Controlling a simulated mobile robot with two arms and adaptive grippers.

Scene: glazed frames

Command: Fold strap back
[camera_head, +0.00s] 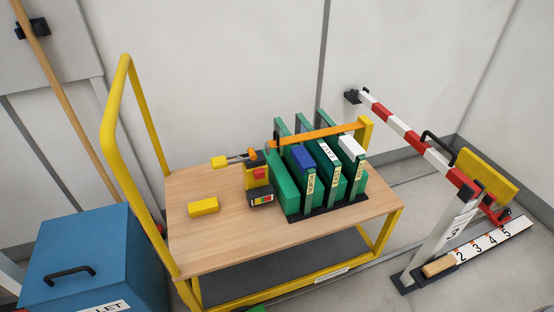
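An orange strap (318,134) runs across the tops of several green-framed panels (283,180) standing upright in a black base on a wooden cart top. Its right end meets a yellow post (367,136). Near its left end are a yellow-and-black post (257,176) and a thin metal bar with a yellow tip (220,162). I cannot tell whether the strap is fastened there. A blue piece (302,157) and a white piece (352,147) sit at the tops of two frames. Neither of my grippers is in view.
The wooden cart top (220,240) has free room at its front left, near a loose yellow block (203,207). A tall yellow handle (112,130) rises at its left. A blue box (85,260) stands left.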

